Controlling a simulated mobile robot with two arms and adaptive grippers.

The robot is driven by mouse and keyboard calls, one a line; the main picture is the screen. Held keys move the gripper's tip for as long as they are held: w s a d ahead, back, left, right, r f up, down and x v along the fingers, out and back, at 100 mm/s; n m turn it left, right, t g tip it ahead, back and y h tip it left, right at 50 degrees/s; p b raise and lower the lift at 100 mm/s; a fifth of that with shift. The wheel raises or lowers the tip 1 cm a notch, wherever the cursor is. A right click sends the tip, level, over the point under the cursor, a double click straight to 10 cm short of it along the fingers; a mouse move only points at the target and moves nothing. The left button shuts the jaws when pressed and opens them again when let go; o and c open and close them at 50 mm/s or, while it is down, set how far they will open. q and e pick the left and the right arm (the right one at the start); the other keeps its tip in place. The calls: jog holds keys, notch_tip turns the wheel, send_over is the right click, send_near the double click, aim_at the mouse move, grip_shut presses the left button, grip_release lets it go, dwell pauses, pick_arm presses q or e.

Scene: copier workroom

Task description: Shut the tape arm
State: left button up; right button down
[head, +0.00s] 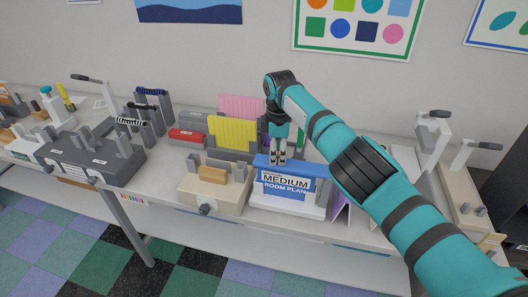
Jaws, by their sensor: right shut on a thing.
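My right gripper (278,159) reaches down from above, its fingers shut on the top edge of a blue bar (300,169). The bar lies across the top of a white-based stand (290,207) on the table, and it may be the tape arm; no label on it says so. A blue and white sheet reading "MEDIUM ROOM PLAN" (285,181) hangs upright just below the bar. My fingertips hide part of the bar's top. I cannot tell from this view how far the bar is tilted. My left gripper is not in view.
A cream device with a brown block (213,175) and a front knob stands just left. Pink (243,107) and yellow (232,134) folders stand behind. A grey punch-like device (92,160) is farther left. Lever devices (432,138) stand at the right. My right arm covers the table's right part.

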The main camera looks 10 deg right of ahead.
jog(key=c, duration=1.4)
grip_release()
jog(key=shift+a, duration=0.15)
jog(key=o, duration=0.3)
jog(key=shift+o, duration=0.2)
jog(key=shift+r, duration=0.15)
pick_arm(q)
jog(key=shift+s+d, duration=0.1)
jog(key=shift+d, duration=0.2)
pick_arm(e)
notch_tip(320, 180, up, 12)
